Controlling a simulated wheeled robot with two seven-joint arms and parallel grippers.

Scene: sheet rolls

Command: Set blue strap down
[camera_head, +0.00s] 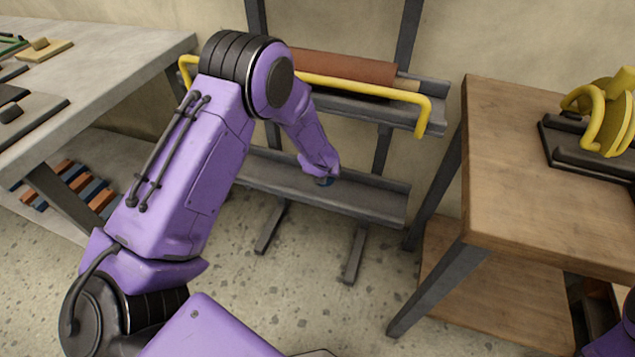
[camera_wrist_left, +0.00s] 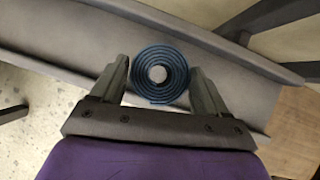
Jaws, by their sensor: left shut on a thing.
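The blue strap (camera_wrist_left: 160,52) is a tight spiral roll, seen end-on in the left wrist view with a pale round centre. My left gripper (camera_wrist_left: 160,80) is shut on it, with one dark finger on each side. I cannot tell whether the strap touches the trough. Most of it is hidden by my wrist. My right gripper is not in view; only a bit of purple arm shows at the lower right.
A reddish-brown roll (camera_head: 345,67) lies on the rack's upper tray, behind a yellow bar (camera_head: 365,89). A wooden table (camera_head: 510,165) with a yellow tool (camera_head: 605,115) stands at right. A grey bench (camera_head: 110,60) stands at left. The lower trough's right part is empty.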

